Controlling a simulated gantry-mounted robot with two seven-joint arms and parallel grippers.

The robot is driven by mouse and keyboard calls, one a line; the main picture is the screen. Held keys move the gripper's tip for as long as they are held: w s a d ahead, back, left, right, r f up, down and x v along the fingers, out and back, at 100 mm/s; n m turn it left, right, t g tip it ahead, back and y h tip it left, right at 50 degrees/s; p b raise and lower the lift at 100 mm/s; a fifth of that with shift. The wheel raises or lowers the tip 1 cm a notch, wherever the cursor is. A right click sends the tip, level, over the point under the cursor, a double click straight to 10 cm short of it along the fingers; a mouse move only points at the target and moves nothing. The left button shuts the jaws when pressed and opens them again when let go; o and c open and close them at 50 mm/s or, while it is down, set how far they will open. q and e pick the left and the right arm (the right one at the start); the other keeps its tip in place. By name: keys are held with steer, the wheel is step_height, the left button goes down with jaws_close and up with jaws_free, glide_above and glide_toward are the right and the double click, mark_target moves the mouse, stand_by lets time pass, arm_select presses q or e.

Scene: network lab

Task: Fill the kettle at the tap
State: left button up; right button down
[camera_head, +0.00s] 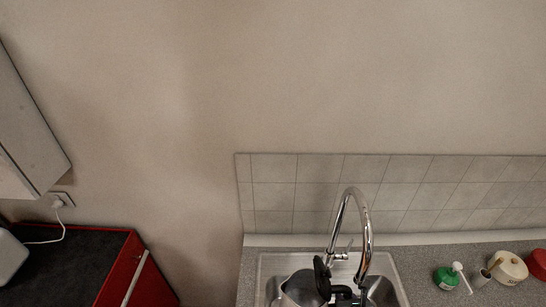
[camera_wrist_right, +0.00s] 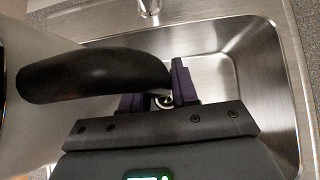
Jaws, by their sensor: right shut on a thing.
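The kettle (camera_head: 298,287) is a metal jug with a black handle, at the bottom edge of the head view, over the left part of the sink. My right gripper (camera_head: 342,293) is dark and shut on the kettle's handle, just right of its body. In the right wrist view the black handle (camera_wrist_right: 95,75) runs to my gripper's fingers (camera_wrist_right: 158,90), and the pale kettle body lies at the left. The chrome tap (camera_head: 365,235) arches above, close to the gripper. The steel sink (camera_head: 395,285) is partly hidden. I cannot see water or the kettle's inside. My left gripper is out of view.
Right of the sink, the grey counter (camera_head: 425,262) holds a green soap bottle (camera_head: 446,278), a cream container (camera_head: 508,268) and a red item (camera_head: 538,264). A tiled splashback (camera_head: 320,180) stands behind. A red cabinet (camera_head: 120,275) is at the left, with a gap before the counter.

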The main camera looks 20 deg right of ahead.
steer(key=w+a+r+n+y+p, duration=0.1)
steer(key=w+a+r+p, duration=0.1)
steer(key=r, duration=0.6)
steer(key=w+a+r+n+y+p, duration=0.1)
steer(key=a+r+p, duration=0.3)
steer(key=r, duration=0.5)
steer(key=w+a+r+n+p, duration=0.1)
steer(key=w+a+r+p, duration=0.3)
steer(key=r, duration=0.5)
steer(key=shift+a+r+n+t+y, duration=0.15)
steer(key=shift+a+n+t+y, duration=0.2)
steer(key=shift+a, duration=0.8)
